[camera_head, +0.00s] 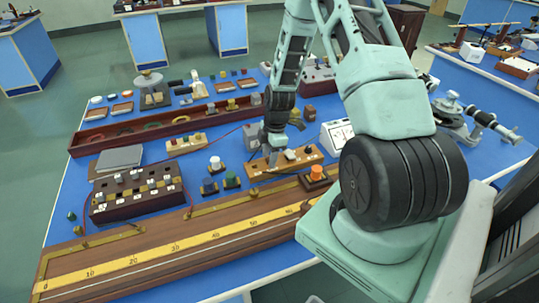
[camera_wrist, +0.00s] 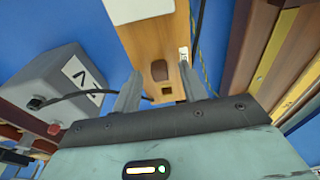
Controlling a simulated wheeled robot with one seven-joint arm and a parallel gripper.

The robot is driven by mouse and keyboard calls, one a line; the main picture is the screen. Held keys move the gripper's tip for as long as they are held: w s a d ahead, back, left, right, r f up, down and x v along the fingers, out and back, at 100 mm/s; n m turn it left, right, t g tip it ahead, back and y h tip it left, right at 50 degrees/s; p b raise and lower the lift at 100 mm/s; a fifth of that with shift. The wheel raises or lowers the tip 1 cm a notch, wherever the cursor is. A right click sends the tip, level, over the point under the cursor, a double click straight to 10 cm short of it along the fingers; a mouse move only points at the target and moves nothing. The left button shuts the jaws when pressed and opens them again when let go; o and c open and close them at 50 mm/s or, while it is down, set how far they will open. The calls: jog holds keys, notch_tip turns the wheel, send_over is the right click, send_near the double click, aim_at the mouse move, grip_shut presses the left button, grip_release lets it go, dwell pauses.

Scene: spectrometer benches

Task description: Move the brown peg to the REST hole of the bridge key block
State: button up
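The bridge key block is a light wooden block (camera_head: 258,171) in the middle of the bench; in the wrist view it runs up the middle (camera_wrist: 148,44). The brown peg (camera_wrist: 159,70) shows as a dark rounded top on the block, with a dark square hole (camera_wrist: 166,91) beside it. My gripper (camera_wrist: 161,70) is open, its fingertips on either side of the peg with a gap on both sides. In the head view my gripper (camera_head: 274,152) points down at the block.
A long ruler board (camera_head: 180,250) lies in front. A dark key box (camera_head: 137,192) and small knobs (camera_head: 209,187) stand to the left.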

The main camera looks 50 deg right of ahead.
notch_tip(320, 180, up, 17)
jog(key=s+d+b, duration=0.1)
jog(key=d+b, duration=0.1)
jog(key=shift+d, duration=0.2)
jog(key=shift+r, duration=0.1)
dwell(0.5)
jog(key=s+a+r+m, duration=0.1)
jog(key=a+r, duration=0.1)
jog(key=a, duration=0.9)
jog(key=s+a+r+m, duration=0.1)
jog(key=a+r, duration=0.1)
jog(key=a, duration=1)
jog(key=s+a+r+m+h, duration=0.1)
jog(key=s+a+r+m, duration=0.1)
jog(key=s+a, duration=1.3)
jog(key=s+m, duration=0.1)
jog(key=s, duration=0.2)
jog(key=shift+g, duration=0.4)
jog(key=shift+s+r, duration=0.1)
